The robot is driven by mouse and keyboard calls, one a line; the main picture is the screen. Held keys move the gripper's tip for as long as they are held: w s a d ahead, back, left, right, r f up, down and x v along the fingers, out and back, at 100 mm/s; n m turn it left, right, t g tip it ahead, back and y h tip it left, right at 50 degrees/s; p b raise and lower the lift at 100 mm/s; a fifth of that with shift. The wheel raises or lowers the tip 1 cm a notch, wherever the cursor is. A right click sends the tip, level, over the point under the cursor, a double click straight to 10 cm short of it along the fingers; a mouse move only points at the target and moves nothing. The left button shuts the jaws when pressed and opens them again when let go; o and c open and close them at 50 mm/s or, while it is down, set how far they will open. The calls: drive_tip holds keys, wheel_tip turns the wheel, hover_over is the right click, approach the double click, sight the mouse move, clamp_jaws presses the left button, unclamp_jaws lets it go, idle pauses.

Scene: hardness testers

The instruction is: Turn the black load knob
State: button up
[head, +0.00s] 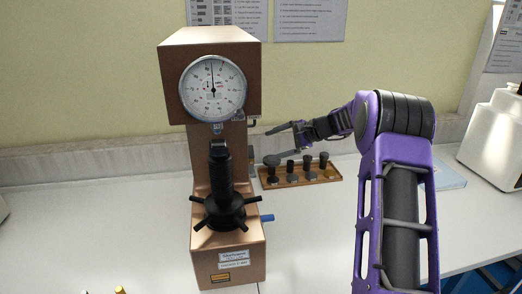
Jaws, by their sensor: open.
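The copper-coloured hardness tester (227,262) stands on the bench left of centre, with a round dial on its head. A small dark part (253,122) sticks out from the right side of the tester, just below the head. It may be the black load knob, but it is too small to be sure. My gripper (268,142) is right of the tester's column, with its fingers pointing left towards it. The fingers are apart, with nothing seen between them. They are a little below and right of the dark part. Whether they touch the tester cannot be told.
A black spoked handwheel (225,211) is at the tester's front, and a blue lever (267,218) sticks out on its right. A wooden tray (325,178) with several black pieces lies below my gripper. A white container (495,140) stands far right. The front right bench is clear.

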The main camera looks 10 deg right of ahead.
drive_tip(key=v, duration=0.9)
drive_tip(key=shift+d, duration=0.15)
drive_tip(key=shift+s+r, duration=0.1)
drive_tip(key=shift+s, duration=0.05)
